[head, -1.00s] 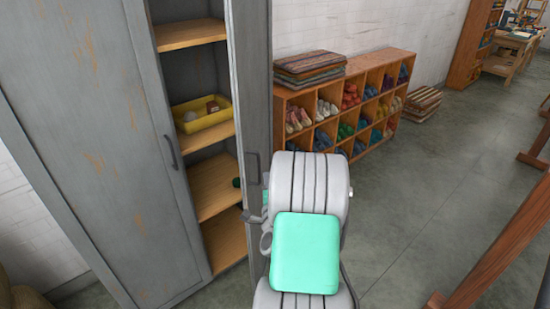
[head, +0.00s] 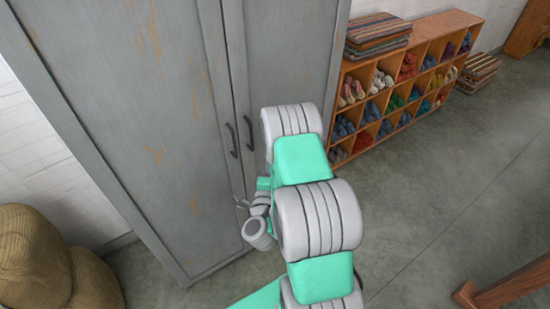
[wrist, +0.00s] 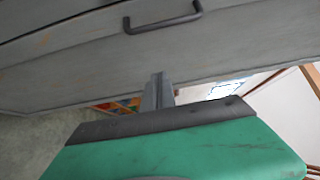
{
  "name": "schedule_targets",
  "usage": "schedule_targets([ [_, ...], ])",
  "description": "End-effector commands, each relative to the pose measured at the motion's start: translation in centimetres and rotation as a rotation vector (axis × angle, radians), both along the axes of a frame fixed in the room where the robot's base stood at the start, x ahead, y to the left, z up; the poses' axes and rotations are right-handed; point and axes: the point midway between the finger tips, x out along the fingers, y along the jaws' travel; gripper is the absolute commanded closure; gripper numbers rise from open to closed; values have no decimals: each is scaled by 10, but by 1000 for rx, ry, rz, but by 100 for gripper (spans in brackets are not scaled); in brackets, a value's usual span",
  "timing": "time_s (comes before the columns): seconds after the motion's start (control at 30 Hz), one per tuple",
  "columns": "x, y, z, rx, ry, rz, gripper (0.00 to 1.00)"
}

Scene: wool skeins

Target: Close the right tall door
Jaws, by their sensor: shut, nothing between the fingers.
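The grey cabinet's right tall door (head: 290,60) stands flush or nearly flush beside the left tall door (head: 135,110). A narrow dark seam runs between them, and no shelves show. The right door's dark bar handle (head: 249,132) is next to the left door's handle (head: 232,140). My gripper (head: 241,203) is low in front of the doors, below the handles, partly hidden by my arm. In the wrist view my gripper's fingers (wrist: 158,82) are shut and empty, pointing at a grey door panel (wrist: 85,70) below a handle (wrist: 165,20). I cannot tell whether they touch it.
An orange-brown cubby shelf (head: 405,85) with coloured skeins stands right of the cabinet, with folded textiles (head: 377,35) on top. A wooden beam (head: 505,290) is at the lower right. The grey floor (head: 440,200) between is clear.

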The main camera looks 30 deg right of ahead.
Motion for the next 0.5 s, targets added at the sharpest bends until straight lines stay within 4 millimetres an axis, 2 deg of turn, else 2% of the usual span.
schedule_targets([
  [0.5,2,6,0,0,-1,-1,100],
])
